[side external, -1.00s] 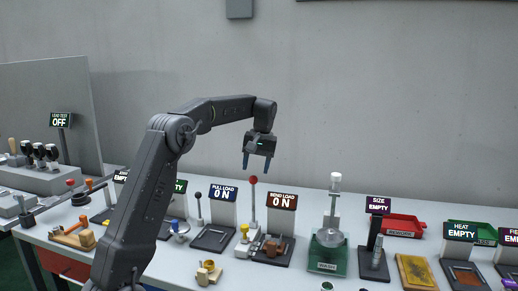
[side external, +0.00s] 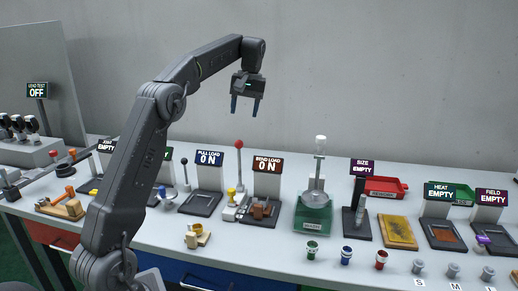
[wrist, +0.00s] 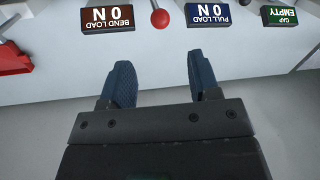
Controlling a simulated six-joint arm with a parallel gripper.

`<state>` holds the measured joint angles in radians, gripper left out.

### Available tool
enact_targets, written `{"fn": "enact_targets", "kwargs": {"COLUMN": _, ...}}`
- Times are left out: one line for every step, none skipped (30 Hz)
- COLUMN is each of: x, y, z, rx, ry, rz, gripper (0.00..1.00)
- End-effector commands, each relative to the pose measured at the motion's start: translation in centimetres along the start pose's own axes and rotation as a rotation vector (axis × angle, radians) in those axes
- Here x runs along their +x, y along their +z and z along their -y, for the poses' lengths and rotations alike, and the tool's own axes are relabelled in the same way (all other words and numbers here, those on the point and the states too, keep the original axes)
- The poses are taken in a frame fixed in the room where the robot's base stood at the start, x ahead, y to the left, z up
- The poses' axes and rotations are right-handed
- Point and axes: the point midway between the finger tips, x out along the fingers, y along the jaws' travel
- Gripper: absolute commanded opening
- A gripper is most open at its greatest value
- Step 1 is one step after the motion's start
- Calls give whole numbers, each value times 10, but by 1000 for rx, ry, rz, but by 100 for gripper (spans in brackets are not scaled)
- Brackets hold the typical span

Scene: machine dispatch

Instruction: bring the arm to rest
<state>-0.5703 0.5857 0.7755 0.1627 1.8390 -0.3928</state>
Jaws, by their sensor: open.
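My gripper (side external: 245,104) hangs in the air, fingers down, high above the back of the bench in the side external view. Its two blue fingertips are apart with nothing between them. In the wrist view my gripper (wrist: 158,85) is also open and empty, with the bench's back edge and the grey floor or wall beyond it. The pull load sign (side external: 209,158) and the bend load sign (side external: 268,164), both reading 0 N, stand below it. A red-knobbed lever (side external: 239,145) rises between them.
A green-based wash stand (side external: 313,216) with a tall white-topped post stands mid-bench. A red tray (side external: 388,187) and a green tray (side external: 462,192) lie at the back right. The air around my gripper is clear.

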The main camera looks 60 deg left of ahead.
Motion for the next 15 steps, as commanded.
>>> {"fn": "enact_targets", "kwargs": {"x": 0, "y": 0, "z": 0, "rx": 0, "ry": 0, "rz": 0, "gripper": 56}}
{"fn": "enact_targets", "kwargs": {"x": 0, "y": 0, "z": 0, "rx": 0, "ry": 0, "rz": 0, "gripper": 56}}
{"fn": "enact_targets", "kwargs": {"x": -1, "y": 1, "z": 0, "rx": 4, "ry": 1, "rz": -2, "gripper": 56}}
{"fn": "enact_targets", "kwargs": {"x": -2, "y": 3, "z": -1, "rx": 9, "ry": 3, "rz": -5, "gripper": 56}}
{"fn": "enact_targets", "kwargs": {"x": -4, "y": 6, "z": -3, "rx": 17, "ry": 6, "rz": -10, "gripper": 56}}
{"fn": "enact_targets", "kwargs": {"x": -7, "y": 12, "z": -5, "rx": 34, "ry": 12, "rz": -19, "gripper": 56}}
{"fn": "enact_targets", "kwargs": {"x": -10, "y": 18, "z": -7, "rx": 51, "ry": 17, "rz": -27, "gripper": 56}}
{"fn": "enact_targets", "kwargs": {"x": -13, "y": 25, "z": -10, "rx": 72, "ry": 25, "rz": -39, "gripper": 56}}
{"fn": "enact_targets", "kwargs": {"x": -18, "y": 37, "z": -14, "rx": 104, "ry": 35, "rz": -56, "gripper": 56}}
{"fn": "enact_targets", "kwargs": {"x": -21, "y": 47, "z": -16, "rx": 131, "ry": 45, "rz": -70, "gripper": 56}}
{"fn": "enact_targets", "kwargs": {"x": -24, "y": 58, "z": -20, "rx": 163, "ry": 55, "rz": -86, "gripper": 56}}
{"fn": "enact_targets", "kwargs": {"x": -28, "y": 74, "z": -23, "rx": 204, "ry": 71, "rz": -109, "gripper": 56}}
{"fn": "enact_targets", "kwargs": {"x": -30, "y": 87, "z": -25, "rx": 237, "ry": 83, "rz": -125, "gripper": 56}}
{"fn": "enact_targets", "kwargs": {"x": -32, "y": 100, "z": -27, "rx": 269, "ry": 95, "rz": -142, "gripper": 56}}
{"fn": "enact_targets", "kwargs": {"x": -33, "y": 116, "z": -29, "rx": 310, "ry": 110, "rz": -164, "gripper": 56}}
